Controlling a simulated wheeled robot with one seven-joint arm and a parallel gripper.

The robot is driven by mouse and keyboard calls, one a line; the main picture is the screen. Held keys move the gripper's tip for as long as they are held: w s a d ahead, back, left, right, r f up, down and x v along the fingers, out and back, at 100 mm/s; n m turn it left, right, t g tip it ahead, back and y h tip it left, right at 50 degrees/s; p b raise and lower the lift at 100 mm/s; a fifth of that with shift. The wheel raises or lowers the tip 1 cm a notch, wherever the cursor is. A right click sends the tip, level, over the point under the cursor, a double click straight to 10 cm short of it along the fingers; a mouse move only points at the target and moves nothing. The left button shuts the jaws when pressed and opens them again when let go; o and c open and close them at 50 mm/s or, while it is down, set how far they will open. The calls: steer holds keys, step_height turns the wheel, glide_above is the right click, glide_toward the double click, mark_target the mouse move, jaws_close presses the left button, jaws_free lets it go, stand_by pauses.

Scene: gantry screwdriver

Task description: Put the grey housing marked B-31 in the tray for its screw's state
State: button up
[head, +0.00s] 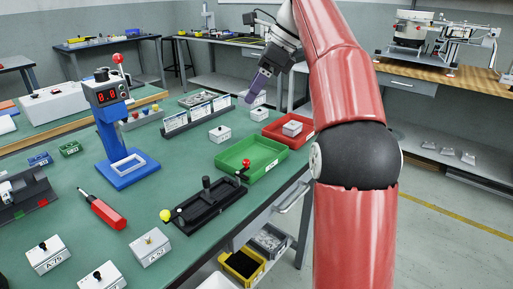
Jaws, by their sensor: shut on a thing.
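My gripper (252,98), with purple fingers, points down beyond the trays near the table's far right edge. It is shut on a small pale grey housing (261,98), partly hidden behind the fingers; its mark cannot be read. Whether the housing clears the table is hard to tell. A green tray (232,166) lies empty at the table's right edge. A red tray (273,133) behind it holds one pale housing (291,128). Pale housings also stand behind the red tray (259,115) and left of it (220,134).
A blue stand with a display (112,120) stands at left-centre. A black fixture with a yellow knob (208,206) sits before the green tray. A red screwdriver (103,212) and several marked housings (151,248) are at the front left. A label rack (198,115) stands behind.

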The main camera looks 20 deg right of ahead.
step_height(320, 180, down, 16)
steer(key=b, duration=0.5)
steer(key=shift+r+b, duration=0.15)
steer(key=shift+b, duration=0.15)
steer(key=shift+r, duration=0.1)
steer(key=o, duration=1)
steer(key=shift+c, duration=0.2)
